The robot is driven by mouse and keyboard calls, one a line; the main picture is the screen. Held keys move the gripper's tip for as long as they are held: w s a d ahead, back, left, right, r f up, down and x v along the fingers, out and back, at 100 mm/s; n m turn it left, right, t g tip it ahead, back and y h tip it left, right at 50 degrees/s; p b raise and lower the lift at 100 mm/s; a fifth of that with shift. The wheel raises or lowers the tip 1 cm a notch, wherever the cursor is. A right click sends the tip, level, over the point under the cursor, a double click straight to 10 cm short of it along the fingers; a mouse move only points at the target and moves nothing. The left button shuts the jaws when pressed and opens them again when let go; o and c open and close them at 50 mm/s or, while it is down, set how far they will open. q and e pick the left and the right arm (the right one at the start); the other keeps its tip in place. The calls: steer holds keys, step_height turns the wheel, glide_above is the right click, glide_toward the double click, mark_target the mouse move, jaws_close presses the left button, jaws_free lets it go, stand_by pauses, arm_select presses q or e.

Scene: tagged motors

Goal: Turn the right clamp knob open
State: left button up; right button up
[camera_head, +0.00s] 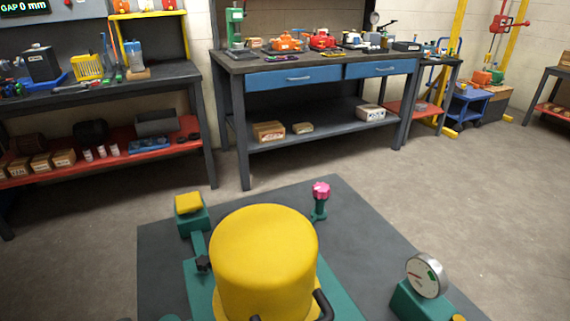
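A pink lobed knob (320,190) sits on top of a short green post (319,211), behind and to the right of a large yellow cylinder (264,255). A small black knob (203,263) shows on the left side of the cylinder, beside a green bar (198,243). I cannot tell from this view whether either knob is tight or loose. The cylinder stands on a green base (340,298) and hides part of it. Neither of my grippers is in view.
A dark mat or plate (160,270) lies under the fixture. A green block with a yellow pad (189,203) is at its back left. A round dial gauge (426,276) stands at right. A workbench (330,64) is behind, with open floor (480,190) at right.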

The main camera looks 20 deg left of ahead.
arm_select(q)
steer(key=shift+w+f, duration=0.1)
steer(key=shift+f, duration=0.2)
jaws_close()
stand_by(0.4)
